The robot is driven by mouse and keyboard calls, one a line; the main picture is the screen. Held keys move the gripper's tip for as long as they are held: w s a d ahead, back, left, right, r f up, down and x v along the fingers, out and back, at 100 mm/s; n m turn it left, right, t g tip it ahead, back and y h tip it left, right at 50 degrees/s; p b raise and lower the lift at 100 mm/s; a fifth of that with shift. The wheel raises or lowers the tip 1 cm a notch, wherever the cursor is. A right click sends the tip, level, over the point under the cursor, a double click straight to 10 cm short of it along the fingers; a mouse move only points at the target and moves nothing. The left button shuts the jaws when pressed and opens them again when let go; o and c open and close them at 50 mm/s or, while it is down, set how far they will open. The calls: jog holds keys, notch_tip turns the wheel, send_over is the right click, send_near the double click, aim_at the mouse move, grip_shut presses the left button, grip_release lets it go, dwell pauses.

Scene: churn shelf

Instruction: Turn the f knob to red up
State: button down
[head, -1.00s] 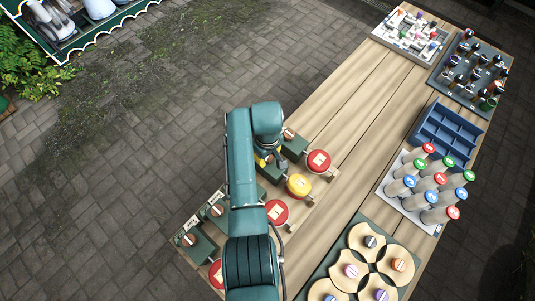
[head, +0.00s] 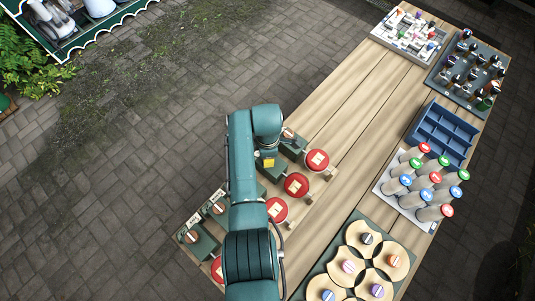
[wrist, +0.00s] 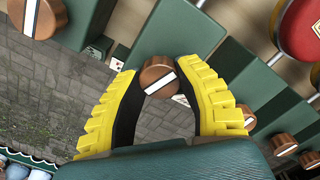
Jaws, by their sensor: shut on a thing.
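My gripper (wrist: 160,72) is shut on a round wooden knob (wrist: 157,80) with a white stripe, its yellow-backed fingers on either side. The knob sits on a dark green block (wrist: 178,30). In the head view my gripper (head: 268,162) is over the row of green blocks, and its knob is hidden beneath it. The disc (head: 296,185) beside that spot shows red up. No letter is readable at the held knob, so I cannot tell from a label whether it is f.
Neighbouring knobs show in the wrist view, one (wrist: 36,16) at upper left, several at lower right. Other red discs (head: 317,160) line the row. A blue compartment tray (head: 428,142), a rack of capped cylinders (head: 392,185) and a green puzzle board (head: 325,268) stand to the right.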

jog(key=shift+f+n, duration=0.1)
jog(key=shift+n, duration=1.8)
jog(key=c, duration=0.6)
grip_release()
notch_tip(320, 180, up, 12)
